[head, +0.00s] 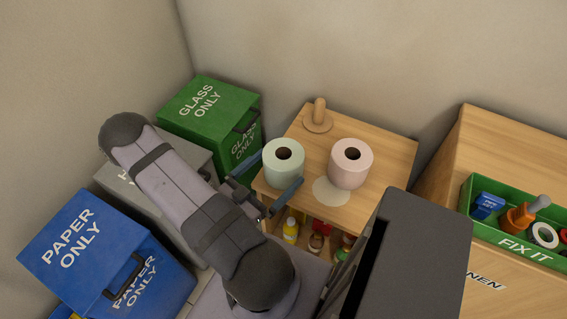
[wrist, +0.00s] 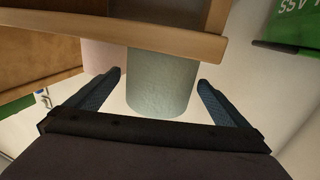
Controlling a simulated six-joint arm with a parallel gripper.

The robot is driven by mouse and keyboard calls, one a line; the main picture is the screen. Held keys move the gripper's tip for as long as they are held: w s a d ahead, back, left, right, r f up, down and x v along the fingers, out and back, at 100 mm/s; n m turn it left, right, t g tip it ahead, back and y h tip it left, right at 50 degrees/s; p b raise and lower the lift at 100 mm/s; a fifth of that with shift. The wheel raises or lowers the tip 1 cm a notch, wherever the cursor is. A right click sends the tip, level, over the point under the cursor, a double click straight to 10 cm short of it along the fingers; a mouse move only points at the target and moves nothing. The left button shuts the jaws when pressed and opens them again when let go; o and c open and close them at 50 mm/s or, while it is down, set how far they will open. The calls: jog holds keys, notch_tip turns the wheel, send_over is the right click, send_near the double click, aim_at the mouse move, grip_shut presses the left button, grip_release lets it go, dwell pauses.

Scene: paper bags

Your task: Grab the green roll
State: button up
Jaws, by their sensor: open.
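The pale green roll (head: 283,169) stands upright at the left end of the small wooden shelf top. My gripper (head: 279,168) is open, with one blue finger on either side of the roll's near part. In the wrist view the green roll (wrist: 162,88) fills the space between the two spread fingertips (wrist: 160,78), with a gap visible on each side. A pale pink roll (head: 350,170) stands upright to the right of the green one. It also shows in part in the wrist view (wrist: 102,57), behind the left finger.
The wooden shelf (head: 385,150) carries a wooden stand (head: 318,122) at the back and holds small bottles (head: 290,231) below. A green glass bin (head: 205,108) stands close on the left. A blue paper bin (head: 75,245) is farther left. A green toolbox (head: 490,230) is at right.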

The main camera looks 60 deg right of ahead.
aim_at(289, 157)
jog(key=shift+x, duration=1)
jog(key=shift+d, duration=0.1)
jog(key=shift+x, duration=2.5)
jog(key=c, duration=1)
jog(key=shift+r, duration=0.15)
